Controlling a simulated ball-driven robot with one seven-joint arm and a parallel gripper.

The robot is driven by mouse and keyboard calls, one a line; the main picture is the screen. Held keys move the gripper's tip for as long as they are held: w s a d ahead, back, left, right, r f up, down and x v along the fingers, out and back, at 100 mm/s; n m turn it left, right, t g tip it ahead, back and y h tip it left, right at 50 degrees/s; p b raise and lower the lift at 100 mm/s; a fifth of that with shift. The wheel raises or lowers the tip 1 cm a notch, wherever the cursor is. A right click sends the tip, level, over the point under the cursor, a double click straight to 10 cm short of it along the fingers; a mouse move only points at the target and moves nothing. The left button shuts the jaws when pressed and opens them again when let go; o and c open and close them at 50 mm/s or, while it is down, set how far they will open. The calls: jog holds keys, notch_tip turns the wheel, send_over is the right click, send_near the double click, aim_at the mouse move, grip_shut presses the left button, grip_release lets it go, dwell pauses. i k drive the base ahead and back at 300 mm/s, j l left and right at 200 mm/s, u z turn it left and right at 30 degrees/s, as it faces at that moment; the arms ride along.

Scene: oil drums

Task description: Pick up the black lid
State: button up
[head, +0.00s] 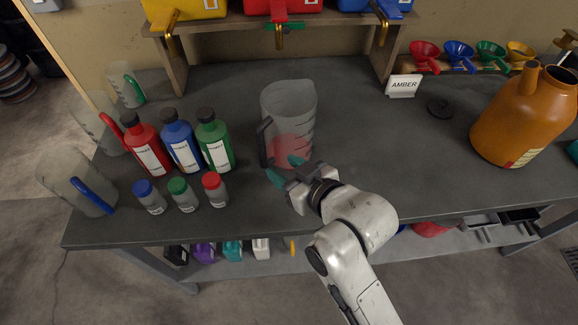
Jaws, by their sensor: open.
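The black lid (440,108) lies flat on the dark bench top, right of centre, between the AMBER sign and the orange-brown jug. My gripper (284,171) is open, with teal fingertips, at the front of the clear measuring jug (300,105). The gripper is well to the left of the lid and nearer the front edge. The jug holds some red liquid and has a black handle on its left. Whether a fingertip touches the jug, I cannot tell.
The AMBER sign (403,86) stands just left of the lid, and the orange-brown jug (522,115) stands to its right. Several funnels (458,54) are racked behind. Red, blue and green bottles (181,142) stand at left. The bench between my gripper and the lid is clear.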

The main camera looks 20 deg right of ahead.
aim_at(440, 110)
jog(key=z, duration=1.4)
